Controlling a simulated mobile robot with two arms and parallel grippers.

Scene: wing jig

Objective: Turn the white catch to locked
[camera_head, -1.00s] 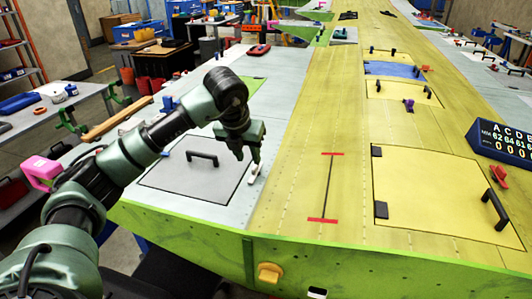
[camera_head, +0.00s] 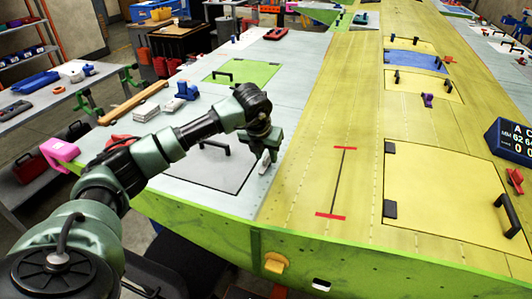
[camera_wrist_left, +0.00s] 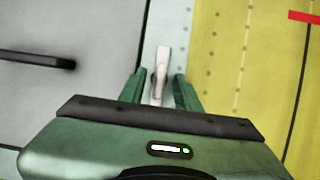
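The white catch (camera_head: 263,166) is at the right edge of the grey panel (camera_head: 207,178) with a black handle, on the pale wing skin. In the left wrist view the catch (camera_wrist_left: 161,72) is long and narrow and points nearly straight up the picture. My left gripper (camera_head: 267,152) is at the catch, partly covering it in the head view. In the left wrist view its two green fingers (camera_wrist_left: 160,90) stand apart, one on each side of the catch's lower end, with gaps visible. My right gripper is not in view.
The panel's black handle (camera_head: 213,147) is left of the gripper. A green panel (camera_head: 243,72), white blocks (camera_head: 146,111) and a blue item (camera_head: 187,91) lie farther back. The yellow skin on the right has a red-ended line (camera_head: 338,183) and a yellow hatch (camera_head: 440,195).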

